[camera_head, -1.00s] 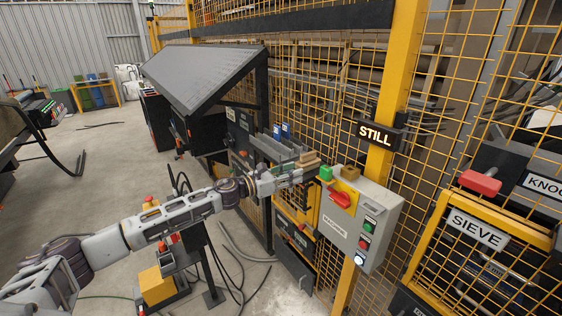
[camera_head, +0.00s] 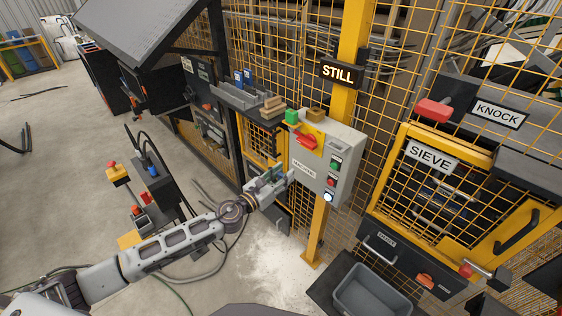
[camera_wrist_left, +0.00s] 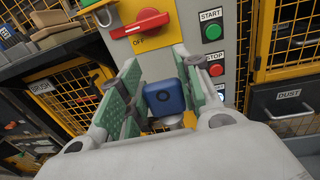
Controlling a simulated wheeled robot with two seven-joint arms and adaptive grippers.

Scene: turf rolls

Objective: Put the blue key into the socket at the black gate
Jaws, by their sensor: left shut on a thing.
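My left gripper (camera_head: 277,180) is in front of the lower left side of the grey machine box (camera_head: 327,160). The key cannot be made out clearly in the head view. A dark-framed gate (camera_head: 212,128) stands in the fence left of the box, beyond my gripper. I cannot pick out its socket for certain. My right gripper is not in view.
The box carries a red switch (camera_head: 306,141) and several buttons. A shelf (camera_head: 240,97) with blue items and wooden blocks is left of it. The yellow SIEVE gate (camera_head: 397,142) and a grey bin (camera_head: 372,290) are at right. A black post (camera_head: 158,180) stands left of my arm.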

